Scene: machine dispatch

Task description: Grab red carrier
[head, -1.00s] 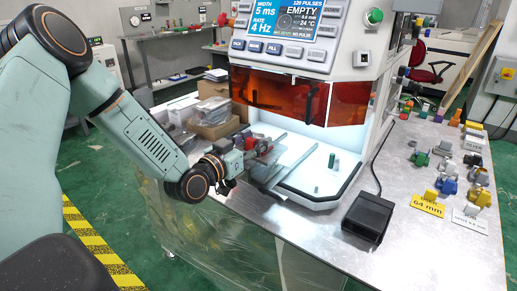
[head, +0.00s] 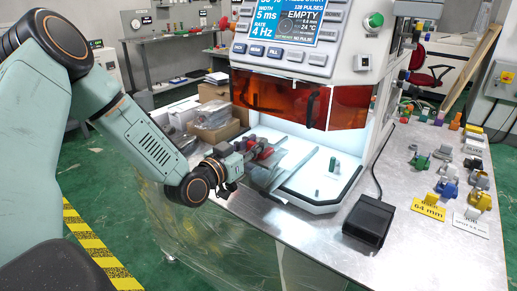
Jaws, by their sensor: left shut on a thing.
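The red carrier (head: 264,153) is small in the head view, at the open front of the machine's lit chamber, by its left side. My left gripper (head: 258,150) reaches in from the left and is shut on the red carrier, whose body is partly hidden by the fingers. My right gripper is not in view.
The machine (head: 300,95) has a raised orange window over a white chamber floor with small green and grey pegs (head: 331,165). A black foot pedal (head: 369,221) sits on the metal table (head: 300,232). Several coloured carriers (head: 446,188) stand at the right. Cardboard boxes (head: 214,125) lie left.

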